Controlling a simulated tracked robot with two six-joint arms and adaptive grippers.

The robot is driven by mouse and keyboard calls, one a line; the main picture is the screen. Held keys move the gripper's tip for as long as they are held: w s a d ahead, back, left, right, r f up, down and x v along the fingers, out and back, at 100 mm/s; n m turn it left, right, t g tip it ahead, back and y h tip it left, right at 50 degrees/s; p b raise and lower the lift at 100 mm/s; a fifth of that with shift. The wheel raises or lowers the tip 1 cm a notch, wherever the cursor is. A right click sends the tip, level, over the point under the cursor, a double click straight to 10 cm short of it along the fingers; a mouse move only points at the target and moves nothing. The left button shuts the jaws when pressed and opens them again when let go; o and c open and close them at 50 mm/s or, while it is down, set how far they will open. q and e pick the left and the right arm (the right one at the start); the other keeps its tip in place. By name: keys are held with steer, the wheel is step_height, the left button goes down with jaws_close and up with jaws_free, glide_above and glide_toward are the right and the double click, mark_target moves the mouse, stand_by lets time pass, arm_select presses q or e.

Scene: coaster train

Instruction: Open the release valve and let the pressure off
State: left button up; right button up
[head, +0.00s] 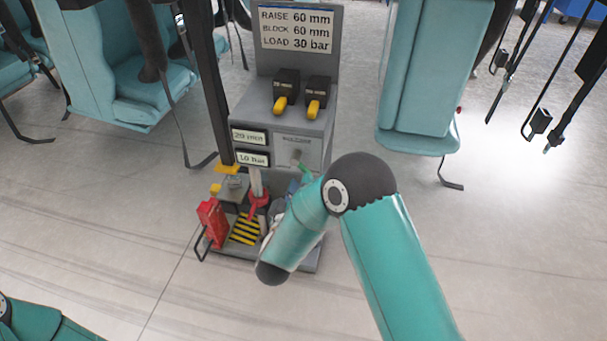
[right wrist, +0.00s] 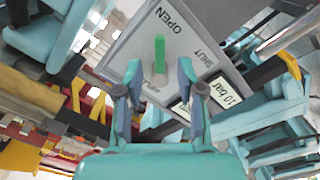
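The release valve is a green lever (right wrist: 160,54) on a grey plate (right wrist: 128,62) marked OPEN and SHUT in the right wrist view. Its green handle (head: 304,167) also shows on the front of the grey console (head: 262,110). I cannot tell which mark it points to. My right gripper (right wrist: 158,92) is open, its two fingers spread on either side of the lever's near end; contact is not clear. In the head view my right arm hides most of that gripper. My left gripper is out of view. Two readouts (head: 252,158) show; the lower seems to read 10 bar.
A sign (head: 296,30) on the console reads raise 60 mm, block 60 mm, load 30 bar. Two yellow-tipped levers (head: 314,108) sit above the plate. A red block (head: 212,222) and a striped pad (head: 245,230) stand low on the base. Teal seats (head: 425,75) flank the console.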

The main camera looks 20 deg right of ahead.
steer(key=v, duration=0.6)
steer(key=shift+s+a, duration=0.25)
steer(key=shift+s, duration=0.05)
steer(key=shift+d+f, duration=0.1)
steer(key=s+d+f+m+g+h, duration=0.1)
steer(key=d+f+g, duration=0.25)
steer(key=d, duration=0.55)
steer(key=s+f+g+y, duration=0.1)
steer(key=s+f+y, duration=0.15)
steer(key=f, duration=0.45)
steer(key=s+f+g+y, duration=0.1)
steer(key=s+f+y, duration=0.1)
steer(key=f+y, duration=0.35)
steer(key=s+a+f+m+g+y, duration=0.1)
steer(key=s+a+f+g+y, duration=0.3)
steer(key=s+a, duration=0.4)
steer(key=s+a+f+m+g+y, duration=0.25)
steer(key=s+a+f+g, duration=0.25)
steer(key=s, duration=0.5)
step_height(320, 180, up, 29)
steer(key=p, duration=2.8)
steer(key=shift+f, duration=0.25)
